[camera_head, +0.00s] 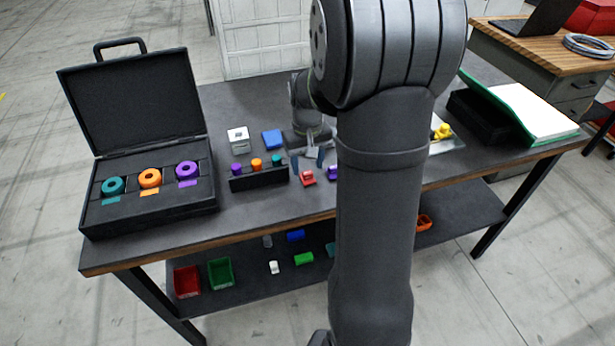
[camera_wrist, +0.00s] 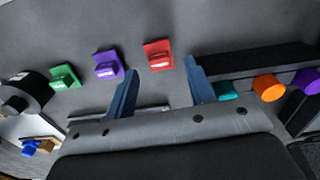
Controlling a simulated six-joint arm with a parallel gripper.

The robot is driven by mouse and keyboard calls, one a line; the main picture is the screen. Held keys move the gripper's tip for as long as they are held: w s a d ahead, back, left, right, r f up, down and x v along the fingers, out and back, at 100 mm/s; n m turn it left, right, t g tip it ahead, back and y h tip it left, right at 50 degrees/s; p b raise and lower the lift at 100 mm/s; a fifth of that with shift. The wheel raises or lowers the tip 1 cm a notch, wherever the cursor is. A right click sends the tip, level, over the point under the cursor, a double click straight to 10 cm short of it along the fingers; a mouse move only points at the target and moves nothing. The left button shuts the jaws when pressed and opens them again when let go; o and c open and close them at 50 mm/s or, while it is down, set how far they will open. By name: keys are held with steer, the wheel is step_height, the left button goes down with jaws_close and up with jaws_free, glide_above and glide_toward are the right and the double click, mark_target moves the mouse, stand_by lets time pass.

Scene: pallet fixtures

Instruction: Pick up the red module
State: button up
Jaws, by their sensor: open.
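The red module (camera_head: 307,178) is a small red block with a pale label, lying on the dark table just below my gripper (camera_head: 313,158) in the head view. In the wrist view, the red module (camera_wrist: 159,56) lies beyond the fingertips, in line with the gap between them. My gripper (camera_wrist: 160,80) is open and empty, its two blue fingers spread apart. A purple module (camera_head: 333,173) is close beside the red one and partly hidden by my arm in the head view. The wrist view also shows the purple module (camera_wrist: 109,66) and a green module (camera_wrist: 65,77) in a row.
A black rack (camera_head: 258,178) with purple, orange and teal pegs stands close left of the red module. An open black case (camera_head: 150,218) with coloured rings sits further left.

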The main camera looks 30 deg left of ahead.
mark_target(308, 177)
steer(key=shift+f, duration=1.25)
steer(key=c, duration=1.1)
steer(key=shift+o, duration=0.2)
steer(key=shift+r, duration=0.1)
